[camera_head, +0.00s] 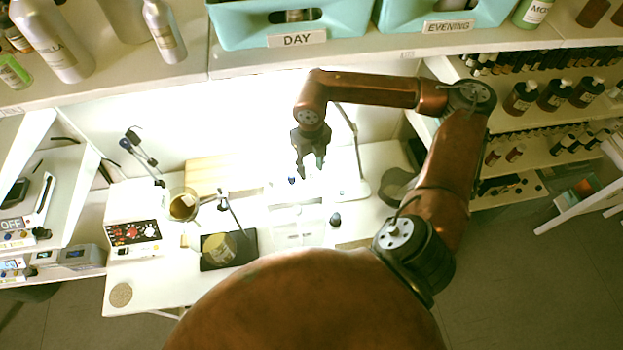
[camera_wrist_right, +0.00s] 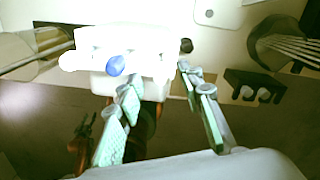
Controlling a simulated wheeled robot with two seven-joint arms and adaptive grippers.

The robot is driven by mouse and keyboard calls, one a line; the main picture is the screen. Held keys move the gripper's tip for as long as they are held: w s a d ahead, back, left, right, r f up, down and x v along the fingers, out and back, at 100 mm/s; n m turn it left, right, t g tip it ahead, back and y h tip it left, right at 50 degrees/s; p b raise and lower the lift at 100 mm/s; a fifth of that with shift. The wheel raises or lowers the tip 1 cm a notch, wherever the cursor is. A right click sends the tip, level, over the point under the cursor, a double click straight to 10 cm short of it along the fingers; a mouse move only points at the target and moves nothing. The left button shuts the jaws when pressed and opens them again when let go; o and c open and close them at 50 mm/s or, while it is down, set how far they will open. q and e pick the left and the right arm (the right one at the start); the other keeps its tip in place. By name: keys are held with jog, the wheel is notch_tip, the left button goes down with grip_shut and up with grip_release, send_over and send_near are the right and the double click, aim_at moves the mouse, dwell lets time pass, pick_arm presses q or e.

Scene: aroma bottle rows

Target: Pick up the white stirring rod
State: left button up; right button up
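My right gripper (camera_head: 309,165) points down over the white worktable. It is open in the right wrist view (camera_wrist_right: 162,82), with its two fingers apart and nothing visibly held. A white rack or block (camera_wrist_right: 118,42) lies just beyond the fingertips. A blue rounded tip (camera_wrist_right: 115,66) shows near the left finger, and it also shows in the head view (camera_head: 291,180). A small dark knob (camera_wrist_right: 186,46) is near the right fingertip. I cannot clearly make out the white stirring rod against the bright white surfaces. My left gripper is not in view.
A hotplate-like white device (camera_head: 133,232), an amber-filled beaker (camera_head: 184,205) and a jar on a black scale (camera_head: 219,249) stand left. A clear box (camera_head: 299,226) and dark stopper (camera_head: 335,220) are nearby. A shelf with teal bins (camera_head: 290,25) hangs above.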

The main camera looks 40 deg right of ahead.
aim_at(312, 184)
jog(key=shift+d+f, duration=0.1)
jog(key=shift+f, duration=1.1)
jog(key=shift+c, duration=0.6)
grip_shut()
